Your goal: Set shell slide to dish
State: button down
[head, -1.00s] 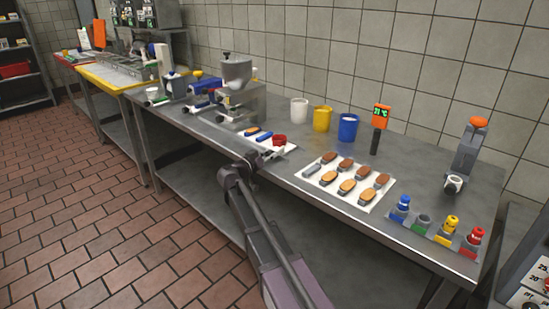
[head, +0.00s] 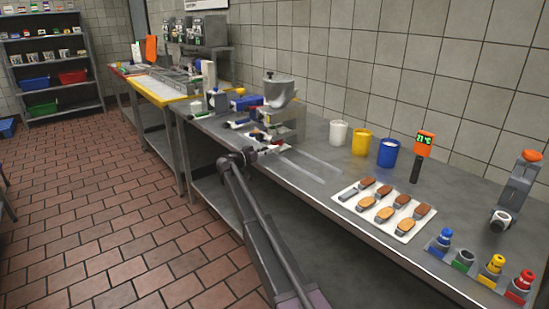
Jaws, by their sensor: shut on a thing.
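The shell slide (head: 272,149) is a small white plate on the steel table, in front of and below the metal hopper machine (head: 280,92). It carries small dark and blue parts and a red dish (head: 284,143) at its right side. My gripper (head: 250,154) is at the slide's front edge, shut, apparently on the slide. The fingers and the exact grip are small and partly hidden by my arm. Two pale parallel tracks (head: 308,165) lie bare on the table to the right of the slide.
A white tray (head: 345,205) with several brown shells lies to the right. White, yellow and blue cups (head: 388,153) and an orange thermometer (head: 425,145) stand behind it. Coloured bottles (head: 491,270) stand at the front right. The left floor is open.

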jog(key=shift+w+a, duration=0.3)
jog(key=shift+w, duration=0.2)
jog(key=shift+w+a, duration=0.3)
jog(key=shift+w, duration=0.2)
jog(key=shift+r, duration=0.1)
jog(key=shift+c, duration=1.5)
grip_release()
jog(key=shift+w, duration=0.1)
jog(key=shift+s+a, duration=0.3)
jog(key=shift+s, duration=0.1)
jog(key=v, duration=1.1)
jog(key=shift+a, duration=0.1)
